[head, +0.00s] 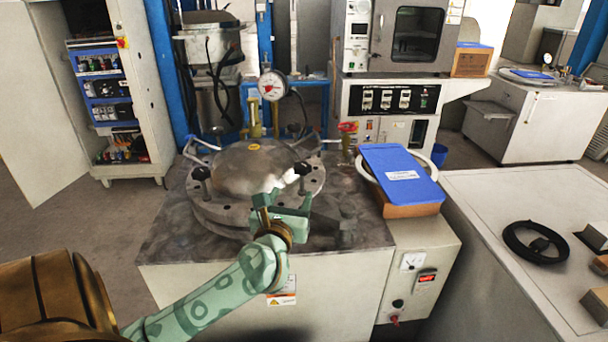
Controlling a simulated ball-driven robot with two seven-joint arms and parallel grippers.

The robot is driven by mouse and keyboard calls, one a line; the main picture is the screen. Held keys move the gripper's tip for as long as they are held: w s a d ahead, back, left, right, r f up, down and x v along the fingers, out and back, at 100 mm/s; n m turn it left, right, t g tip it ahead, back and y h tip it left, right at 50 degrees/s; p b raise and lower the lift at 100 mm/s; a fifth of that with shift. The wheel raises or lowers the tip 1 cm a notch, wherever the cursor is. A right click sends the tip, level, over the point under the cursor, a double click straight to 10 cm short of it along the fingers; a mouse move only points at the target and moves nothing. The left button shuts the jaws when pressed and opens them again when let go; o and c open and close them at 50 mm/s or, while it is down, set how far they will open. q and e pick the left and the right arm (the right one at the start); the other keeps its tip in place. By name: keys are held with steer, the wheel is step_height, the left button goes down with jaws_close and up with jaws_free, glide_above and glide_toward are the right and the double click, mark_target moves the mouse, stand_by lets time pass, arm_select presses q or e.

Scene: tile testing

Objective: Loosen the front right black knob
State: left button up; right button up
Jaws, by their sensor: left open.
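A round metal vessel with a bolted lid (240,168) stands on a dark-topped bench. A black knob (302,169) sits at the right of its rim, just beyond my gripper. Another black knob (201,174) sits at the front left of the rim. My left gripper (284,202) is open, over the front right part of the rim, with its fingers a little nearer than the right knob. It covers part of the flange there. I cannot tell whether it touches anything. My right gripper is out of view.
A pressure gauge (272,85) rises behind the vessel. A blue folder (402,174) lies on a box to the right. A dark fitting (347,212) stands on the bench near its front right. A white table (490,215) is at the far right.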

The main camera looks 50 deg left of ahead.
mark_target(300, 175)
arm_select(q)
steer(key=b+x, duration=0.1)
steer(key=x, duration=0.2)
steer(key=b+x, duration=0.1)
steer(key=x, duration=0.3)
steer(key=b+x, duration=0.1)
steer(key=x, duration=0.3)
steer(key=shift+w+f+b, duration=0.1)
steer(key=shift+f+b, duration=0.15)
steer(key=shift+b, duration=0.15)
steer(key=shift+w+a+r, duration=0.15)
steer(key=shift+w+a, duration=0.1)
steer(key=shift+w, duration=0.1)
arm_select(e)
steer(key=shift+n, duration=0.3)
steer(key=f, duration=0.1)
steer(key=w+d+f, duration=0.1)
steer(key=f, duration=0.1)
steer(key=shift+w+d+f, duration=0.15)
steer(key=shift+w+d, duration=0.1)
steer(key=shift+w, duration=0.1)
arm_select(q)
steer(key=shift+c, duration=0.3)
steer(key=c, duration=0.9)
